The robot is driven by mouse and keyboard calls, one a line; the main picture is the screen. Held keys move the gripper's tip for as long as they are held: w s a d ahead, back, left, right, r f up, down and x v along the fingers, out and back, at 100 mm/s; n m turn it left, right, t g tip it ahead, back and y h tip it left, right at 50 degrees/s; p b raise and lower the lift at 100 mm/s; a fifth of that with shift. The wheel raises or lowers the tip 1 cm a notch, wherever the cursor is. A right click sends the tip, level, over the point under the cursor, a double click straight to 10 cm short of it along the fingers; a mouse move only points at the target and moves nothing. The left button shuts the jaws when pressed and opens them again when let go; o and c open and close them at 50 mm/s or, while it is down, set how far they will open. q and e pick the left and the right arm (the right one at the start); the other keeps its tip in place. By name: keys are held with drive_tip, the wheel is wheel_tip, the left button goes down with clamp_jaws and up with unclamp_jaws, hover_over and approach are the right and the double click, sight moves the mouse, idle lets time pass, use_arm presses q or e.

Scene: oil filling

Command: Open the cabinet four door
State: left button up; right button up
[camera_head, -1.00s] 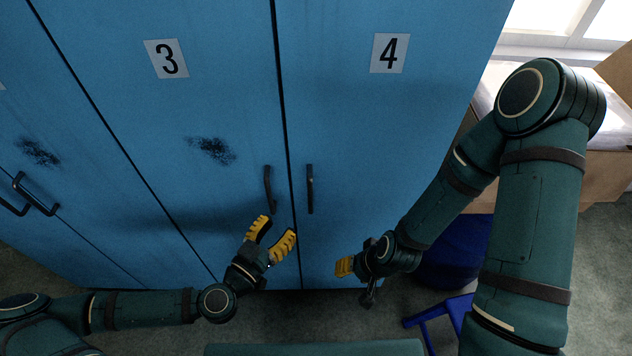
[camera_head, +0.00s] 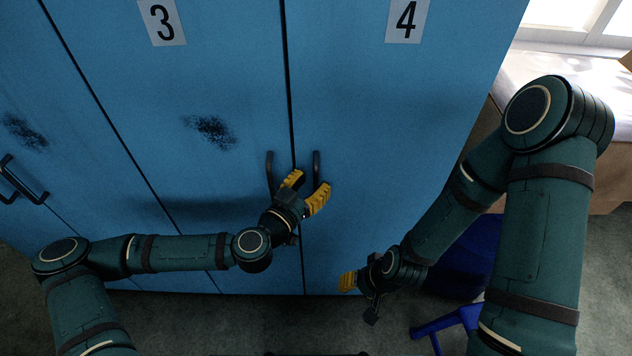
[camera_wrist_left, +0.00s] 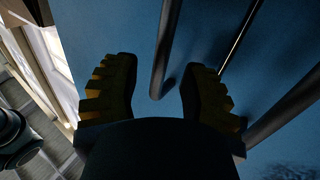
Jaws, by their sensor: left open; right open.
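The blue cabinet four door (camera_head: 420,110) is shut and carries the label "4" (camera_head: 407,20). Its dark vertical handle (camera_head: 316,164) is near the door's left edge. My left gripper (camera_head: 306,186) is open, with yellow-padded fingers at this handle's lower part. In the left wrist view the handle (camera_wrist_left: 167,45) stands between the spread fingers (camera_wrist_left: 155,95), without visible contact on either side. My right gripper (camera_head: 358,295) is open and empty, low in front of door four, apart from the handle.
Door three (camera_head: 200,80), with its own handle (camera_head: 270,172), is just left of the left gripper, across a narrow seam (camera_head: 289,90). A blue stool-like object (camera_head: 465,260) stands below my right arm. A shelf or box (camera_head: 560,90) is at the right.

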use_arm(q)
drive_tip(key=shift+x, duration=1)
clamp_jaws()
drive_tip(key=shift+s, duration=0.1)
